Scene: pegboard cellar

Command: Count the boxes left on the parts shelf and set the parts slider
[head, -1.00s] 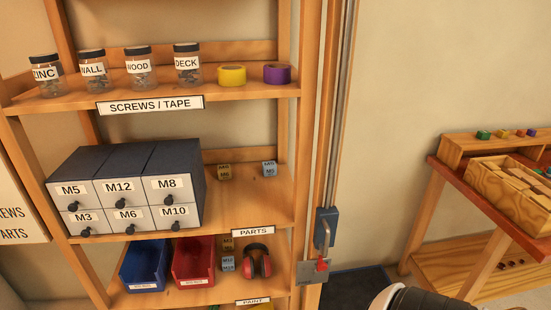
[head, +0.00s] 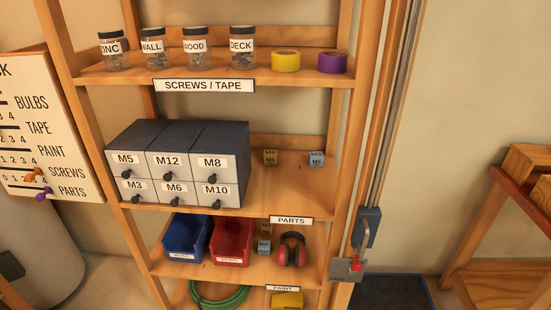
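The parts shelf (head: 285,195), labelled PARTS, carries two visible small boxes right of the drawer cabinet: a tan box (head: 270,158) and a blue-grey box (head: 316,159). They stand apart; their lettering is too small to read surely. The cabinet could hide anything behind it. The slider board (head: 38,120) is cut off at the left edge, with rows for bulbs, tape, paint, screws and parts. The purple parts slider (head: 44,194) sits beside the word PARTS, just below the orange screws slider (head: 35,175). Its exact number is unreadable. Neither gripper is in view.
The drawer cabinet (head: 175,165) fills the shelf's left part. Jars and tape rolls stand above.

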